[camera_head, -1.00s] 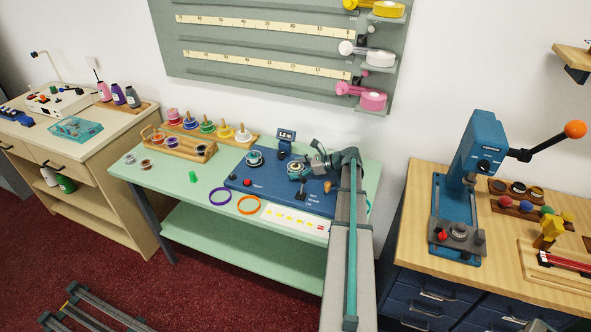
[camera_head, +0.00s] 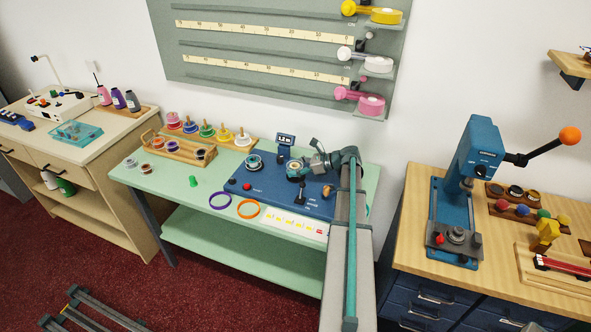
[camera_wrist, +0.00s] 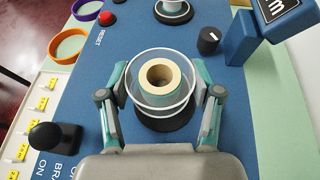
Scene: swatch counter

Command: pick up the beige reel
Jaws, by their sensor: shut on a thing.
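The beige reel (camera_wrist: 159,78) is a clear-flanged spool with a beige core, seen from above in the wrist view. It is upright over a dark round base on the blue machine (camera_wrist: 80,80). My gripper (camera_wrist: 162,92) is shut around its rim, one finger on each side. I cannot tell whether the reel is clear of the base. In the head view the reel (camera_head: 293,167) shows small at my gripper (camera_head: 297,170), on the right half of the blue machine.
Another reel (camera_head: 253,161) sits on the machine's left spindle. A display (camera_head: 286,140) stands behind. A black lever (camera_head: 300,193) is in front. Purple (camera_head: 220,201) and orange (camera_head: 248,209) rings lie on the green table (camera_head: 170,185). A wooden reel rack (camera_head: 178,150) stands left.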

